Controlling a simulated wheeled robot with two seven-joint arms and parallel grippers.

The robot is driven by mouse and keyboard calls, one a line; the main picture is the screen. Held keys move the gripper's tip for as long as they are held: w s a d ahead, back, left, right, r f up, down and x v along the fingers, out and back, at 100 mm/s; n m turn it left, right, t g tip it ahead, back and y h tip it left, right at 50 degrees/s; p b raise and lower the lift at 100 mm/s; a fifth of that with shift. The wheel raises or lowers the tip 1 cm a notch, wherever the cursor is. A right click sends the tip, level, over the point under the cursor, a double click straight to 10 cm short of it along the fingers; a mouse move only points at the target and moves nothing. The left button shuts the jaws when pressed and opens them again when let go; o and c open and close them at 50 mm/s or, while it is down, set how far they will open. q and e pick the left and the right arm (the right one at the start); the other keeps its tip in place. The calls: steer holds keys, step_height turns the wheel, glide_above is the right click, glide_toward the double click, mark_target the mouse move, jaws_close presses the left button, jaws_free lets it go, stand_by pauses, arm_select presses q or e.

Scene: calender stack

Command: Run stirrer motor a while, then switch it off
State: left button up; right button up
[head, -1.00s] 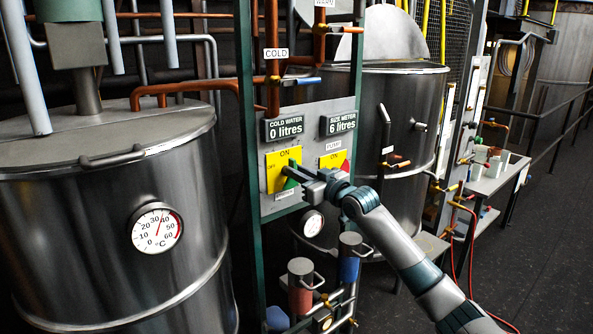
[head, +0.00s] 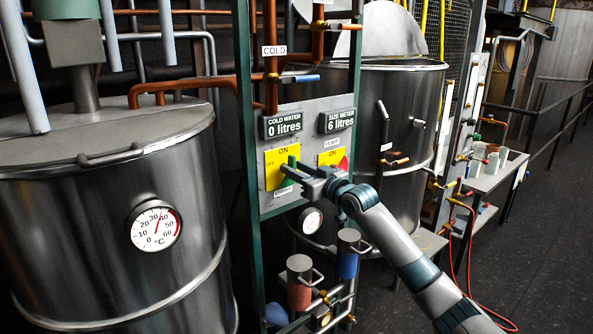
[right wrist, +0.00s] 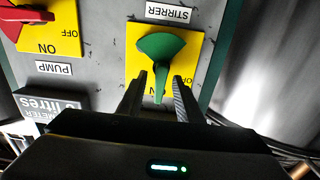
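The stirrer switch is a green knob (right wrist: 160,48) on a yellow ON/OFF plate (right wrist: 190,48), under a STIRRER label in the right wrist view. Its handle points toward the ON mark. In the head view the yellow plate (head: 272,173) is on the grey panel. My right gripper (right wrist: 161,92) is at the switch, its two fingers apart on either side of the handle's tip, with small gaps visible. In the head view the right gripper (head: 291,172) partly covers the knob. My left gripper is not in view.
The red pump switch (right wrist: 22,18) is beside the stirrer switch on its own yellow plate. A large steel vessel (head: 90,230) with a dial thermometer stands left, another (head: 405,120) behind the panel. Blue and red cylinders (head: 300,290) are below. Dark floor is open at right.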

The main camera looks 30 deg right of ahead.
steer(key=s+d+b, duration=0.1)
steer(key=s+b, duration=0.5)
steer(key=s, duration=1.1)
steer(key=shift+s+d+b, duration=0.15)
steer(key=shift+d+b, duration=0.05)
steer(key=shift+b, duration=0.15)
stand_by(5.9)
